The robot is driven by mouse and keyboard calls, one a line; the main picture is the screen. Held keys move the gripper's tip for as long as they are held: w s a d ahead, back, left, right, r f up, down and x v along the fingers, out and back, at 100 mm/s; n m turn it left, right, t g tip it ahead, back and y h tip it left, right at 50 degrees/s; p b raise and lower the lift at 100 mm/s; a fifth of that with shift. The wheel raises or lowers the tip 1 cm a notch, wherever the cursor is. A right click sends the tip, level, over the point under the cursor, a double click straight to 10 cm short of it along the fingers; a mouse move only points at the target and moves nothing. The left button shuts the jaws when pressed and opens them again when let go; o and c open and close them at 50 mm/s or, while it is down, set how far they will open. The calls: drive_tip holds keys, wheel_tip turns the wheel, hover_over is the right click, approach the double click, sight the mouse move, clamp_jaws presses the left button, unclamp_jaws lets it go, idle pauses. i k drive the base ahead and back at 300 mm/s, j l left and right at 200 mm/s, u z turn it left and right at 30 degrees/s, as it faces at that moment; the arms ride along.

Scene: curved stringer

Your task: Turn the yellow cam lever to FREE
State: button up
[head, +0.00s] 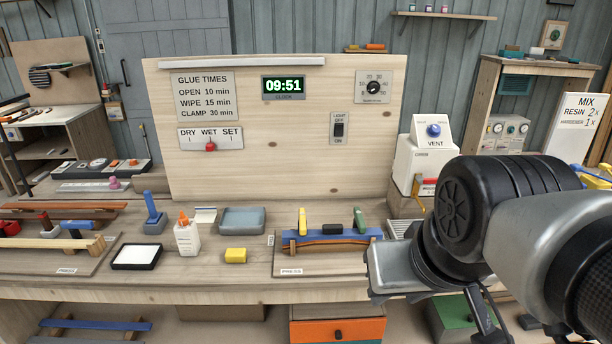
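A yellow cam lever (302,221) stands upright at the left end of a blue clamp bar (331,238) on the right-hand press board. A green lever (359,219) stands at the bar's right end, and a curved wooden strip (322,246) lies along the bar. No FREE marking is readable beside the yellow lever. My arm comes in from the right, and its grey end part (394,272) is to the right of the press, apart from the yellow lever. Its fingertips cannot be made out, so I cannot see whether my gripper is open or shut.
A wooden panel (290,170) with a clock rises behind. A white VENT box (418,165) stands behind my arm.

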sight(301, 212)
drive_tip(key=i+j, duration=0.2)
drive_tip(key=i, duration=0.4)
drive_tip(key=i+j, duration=0.15)
drive_tip(key=i, duration=0.45)
